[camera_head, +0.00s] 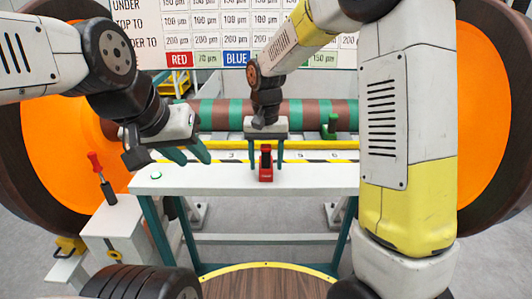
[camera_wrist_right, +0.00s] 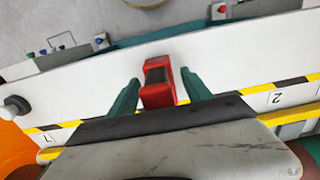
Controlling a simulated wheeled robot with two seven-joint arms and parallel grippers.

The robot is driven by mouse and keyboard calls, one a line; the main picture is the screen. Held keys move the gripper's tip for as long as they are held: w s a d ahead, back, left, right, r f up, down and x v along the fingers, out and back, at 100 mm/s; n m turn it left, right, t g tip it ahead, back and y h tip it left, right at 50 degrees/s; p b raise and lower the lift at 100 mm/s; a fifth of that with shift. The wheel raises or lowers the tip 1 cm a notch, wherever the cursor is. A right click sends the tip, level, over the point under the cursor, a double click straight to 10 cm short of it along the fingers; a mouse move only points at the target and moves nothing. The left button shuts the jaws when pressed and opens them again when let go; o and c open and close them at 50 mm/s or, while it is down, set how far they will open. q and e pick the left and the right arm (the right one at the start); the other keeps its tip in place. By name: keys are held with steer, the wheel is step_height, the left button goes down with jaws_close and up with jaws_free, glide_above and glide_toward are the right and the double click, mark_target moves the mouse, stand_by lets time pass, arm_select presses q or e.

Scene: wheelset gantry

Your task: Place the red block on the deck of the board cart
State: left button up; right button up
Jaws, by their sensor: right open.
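The red block (camera_head: 266,172), with a dark recess in its face, stands upright on a white bench (camera_head: 225,181). My right gripper (camera_head: 265,160) is open above the bench, with its green fingers on either side of the block. In the right wrist view the block (camera_wrist_right: 158,88) shows between the fingers (camera_wrist_right: 160,96), with gaps visible beside it. My left gripper (camera_head: 187,156) is open and empty above the left part of the bench. I cannot clearly identify the board cart; a round wooden surface with a yellow rim (camera_head: 265,284) is at the bottom of the head view.
Behind the bench is a brown and green striped axle (camera_head: 220,113) between large orange-faced wheels (camera_head: 55,145). A yellow rail and striped, numbered edge run along the bench's back. A chart board (camera_head: 235,30) hangs behind.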

step_height(320, 180, up, 12)
steer(key=shift+f, duration=0.1)
steer(key=shift+s+d+r, duration=0.1)
steer(key=shift+r, duration=0.2)
steer(key=s+d+t+y, duration=0.1)
steer(key=s+d+t, duration=0.2)
steer(key=s+d, duration=0.4)
steer(key=s+d+r+t+y, duration=0.1)
steer(key=s+d+t, duration=0.2)
steer(key=s+d, duration=0.4)
steer(key=s, duration=0.4)
steer(key=shift+s+r+n, duration=0.25)
steer(key=shift+n, duration=0.05)
